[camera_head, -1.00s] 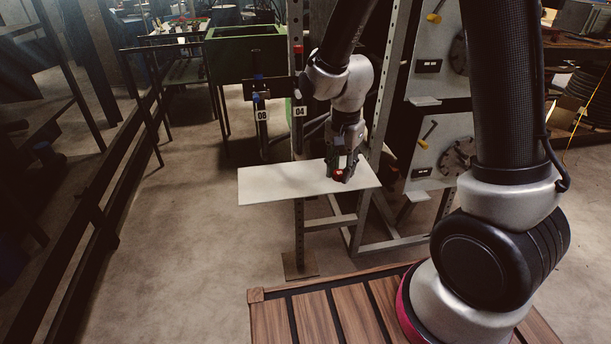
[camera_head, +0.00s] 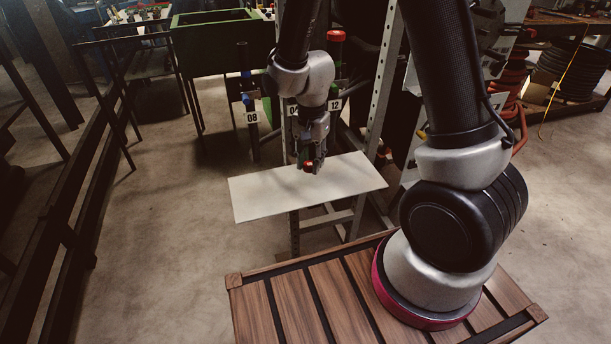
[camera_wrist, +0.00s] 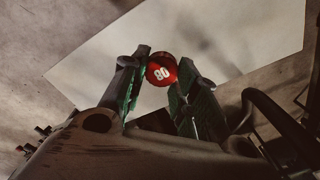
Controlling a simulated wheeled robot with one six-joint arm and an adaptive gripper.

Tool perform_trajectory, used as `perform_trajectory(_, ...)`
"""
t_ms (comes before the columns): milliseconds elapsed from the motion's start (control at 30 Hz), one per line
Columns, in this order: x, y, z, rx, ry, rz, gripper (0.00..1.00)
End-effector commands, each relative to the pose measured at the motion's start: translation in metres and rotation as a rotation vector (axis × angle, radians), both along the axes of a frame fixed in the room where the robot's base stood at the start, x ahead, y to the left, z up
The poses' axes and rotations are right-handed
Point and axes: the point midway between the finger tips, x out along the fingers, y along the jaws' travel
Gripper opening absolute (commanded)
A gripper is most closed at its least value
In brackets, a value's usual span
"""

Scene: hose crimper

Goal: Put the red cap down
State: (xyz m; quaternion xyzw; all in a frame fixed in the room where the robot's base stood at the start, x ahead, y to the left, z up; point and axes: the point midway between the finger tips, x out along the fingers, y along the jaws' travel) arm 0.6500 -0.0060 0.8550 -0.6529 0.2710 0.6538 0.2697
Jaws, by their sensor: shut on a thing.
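The red cap (camera_wrist: 161,69) with the white number 80 on its face is between the fingertips in the wrist view. My gripper (camera_wrist: 161,80) is shut on it, with a green-padded finger on each side. In the head view the red cap (camera_head: 308,167) shows small at the tips of my gripper (camera_head: 309,163), over the white shelf board (camera_head: 265,202). The board also fills much of the wrist view (camera_wrist: 225,35) behind the cap. I cannot tell how large the gap is between cap and board. The board's visible surface is bare.
Posts with tags 08 (camera_head: 251,117) and 12 (camera_head: 335,104) stand behind the board; one has a red top (camera_head: 336,36). A green bin (camera_head: 222,42) stands at the back. Metal uprights (camera_head: 387,80) rise behind the board. Open floor (camera_head: 170,235) lies to the left.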

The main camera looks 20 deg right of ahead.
Motion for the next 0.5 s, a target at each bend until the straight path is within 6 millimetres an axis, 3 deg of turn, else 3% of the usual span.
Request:
perform_trajectory(400, -0.001, 0.0, -0.057, -0.001, 0.002, 0.0, 0.0)
perform_trajectory(500, 0.0, 0.0, -0.063, 0.0, 0.0, 0.0, 0.0)
